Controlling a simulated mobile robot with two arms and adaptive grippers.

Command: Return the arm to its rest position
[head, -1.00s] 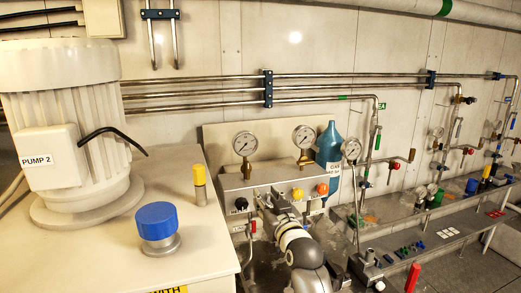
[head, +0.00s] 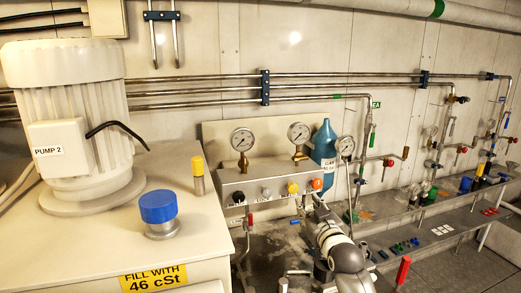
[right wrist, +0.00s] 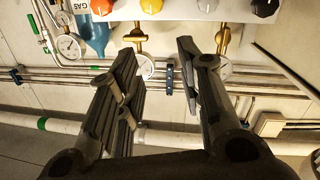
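My right arm (head: 340,262) comes in from the bottom of the head view, right of centre. Its gripper (head: 308,203) is raised in front of the lower right part of the grey gauge panel (head: 262,205). In the right wrist view the two dark fingers of the gripper (right wrist: 160,62) stand wide apart with nothing between them. That view is upside down, with the panel knobs at its top, including an orange knob (right wrist: 151,6). My left gripper is not in view.
At left, a cabinet top (head: 110,240) carries the pump (head: 70,120), a blue cap (head: 158,207) and a yellow-topped cylinder (head: 197,175). A long bench with pipes and valves runs right; a red handle (head: 403,270) stands near it.

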